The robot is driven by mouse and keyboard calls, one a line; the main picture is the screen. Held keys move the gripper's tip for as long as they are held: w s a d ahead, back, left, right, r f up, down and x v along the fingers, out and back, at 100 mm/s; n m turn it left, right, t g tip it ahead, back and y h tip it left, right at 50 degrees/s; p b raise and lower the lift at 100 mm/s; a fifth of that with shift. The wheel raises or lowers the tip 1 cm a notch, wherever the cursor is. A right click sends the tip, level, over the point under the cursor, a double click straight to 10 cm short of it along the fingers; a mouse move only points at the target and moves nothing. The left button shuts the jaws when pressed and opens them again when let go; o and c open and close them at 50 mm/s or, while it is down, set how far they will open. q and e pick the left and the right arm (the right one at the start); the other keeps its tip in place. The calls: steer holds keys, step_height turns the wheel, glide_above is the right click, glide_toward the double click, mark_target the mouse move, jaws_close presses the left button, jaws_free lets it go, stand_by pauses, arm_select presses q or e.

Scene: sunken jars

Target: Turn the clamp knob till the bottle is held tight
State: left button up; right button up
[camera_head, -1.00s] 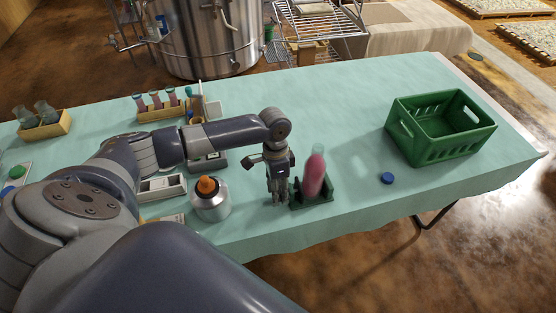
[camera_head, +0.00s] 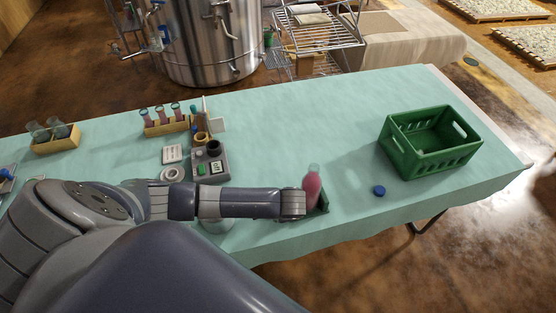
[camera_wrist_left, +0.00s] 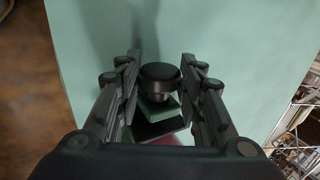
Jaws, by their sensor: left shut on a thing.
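The pink bottle (camera_head: 312,190) with a clear greenish top stands in the dark green clamp (camera_head: 323,204), partly hidden by my left arm. In the left wrist view the black round clamp knob (camera_wrist_left: 160,73) sits between the two fingers of my left gripper (camera_wrist_left: 160,62), which is shut on it. Behind the knob are the green clamp body (camera_wrist_left: 162,108) and a sliver of pink bottle (camera_wrist_left: 172,140). In the head view my left gripper and the knob are hidden by my arm. My right gripper is not in view.
A blue cap (camera_head: 379,190) lies right of the clamp, and a green crate (camera_head: 430,160) stands farther right. A grey device (camera_head: 212,163) and a wooden rack of tubes (camera_head: 165,127) stand at the left. The table between clamp and crate is mostly clear.

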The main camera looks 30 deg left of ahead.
arm_select(q)
steer(key=shift+s+d+f+t+y, duration=0.2)
steer(key=shift+d+t+y, duration=0.05)
steer(key=shift+t+y, duration=0.4)
steer(key=shift+s+d+f+t+y+b, duration=0.1)
steer(key=shift+f+t+y+b, duration=0.3)
steer(key=shift+y, duration=0.35)
steer(key=shift+t+y+b, duration=0.85)
steer(key=shift+t+y, duration=0.1)
steer(key=shift+y, duration=0.15)
steer(key=shift+t+y+b, duration=0.3)
steer(key=shift+y+b, duration=0.1)
steer(key=shift+r, duration=0.1)
steer(key=o, duration=1.1)
